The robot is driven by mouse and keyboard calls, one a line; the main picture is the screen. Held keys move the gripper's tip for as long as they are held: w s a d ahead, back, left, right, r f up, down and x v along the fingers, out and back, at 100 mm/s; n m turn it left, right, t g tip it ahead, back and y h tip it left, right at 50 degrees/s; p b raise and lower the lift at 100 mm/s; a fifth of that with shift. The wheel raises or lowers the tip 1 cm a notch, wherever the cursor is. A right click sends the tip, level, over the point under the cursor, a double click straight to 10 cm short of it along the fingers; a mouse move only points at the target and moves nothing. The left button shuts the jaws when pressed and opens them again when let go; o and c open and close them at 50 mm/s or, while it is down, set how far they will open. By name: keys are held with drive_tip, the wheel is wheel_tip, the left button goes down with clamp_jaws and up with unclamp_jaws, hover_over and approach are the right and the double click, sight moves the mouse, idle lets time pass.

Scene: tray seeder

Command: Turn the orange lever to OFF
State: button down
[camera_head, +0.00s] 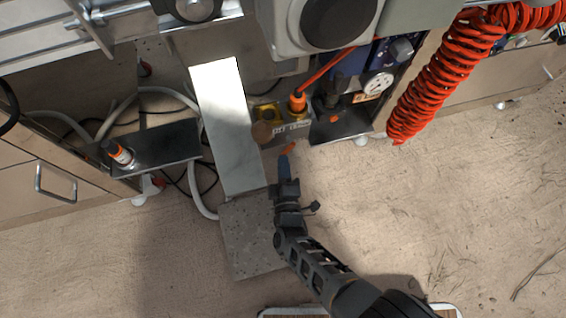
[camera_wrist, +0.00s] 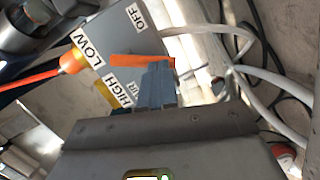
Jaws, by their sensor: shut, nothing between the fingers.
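The orange lever (camera_wrist: 130,60) lies across the face of a grey box in the wrist view, between the OFF label (camera_wrist: 138,16) above and the HIGH label (camera_wrist: 120,94) below. The LOW label (camera_wrist: 85,50) is to its left. In the head view the lever (camera_head: 290,148) is a small orange piece just beyond my fingertips. My gripper (camera_head: 284,160) is shut and empty. In the wrist view its fingertips (camera_wrist: 158,72) overlap the lever's lower edge toward its right end. I cannot tell whether they touch it.
An orange plug with a cable (camera_head: 297,103) stands beside the lever's box. A pale metal plate (camera_head: 228,115) is close on the left. A coiled red hose (camera_head: 445,70) hangs at the right. White tubes (camera_wrist: 240,45) run past the box. Open floor lies at the lower right.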

drive_tip(key=shift+w+d+n, duration=0.1)
drive_tip(key=shift+n, duration=0.2)
idle(0.4)
drive_tip(key=shift+d+f, duration=0.15)
drive_tip(key=shift+f, duration=0.05)
idle(1.4)
idle(0.5)
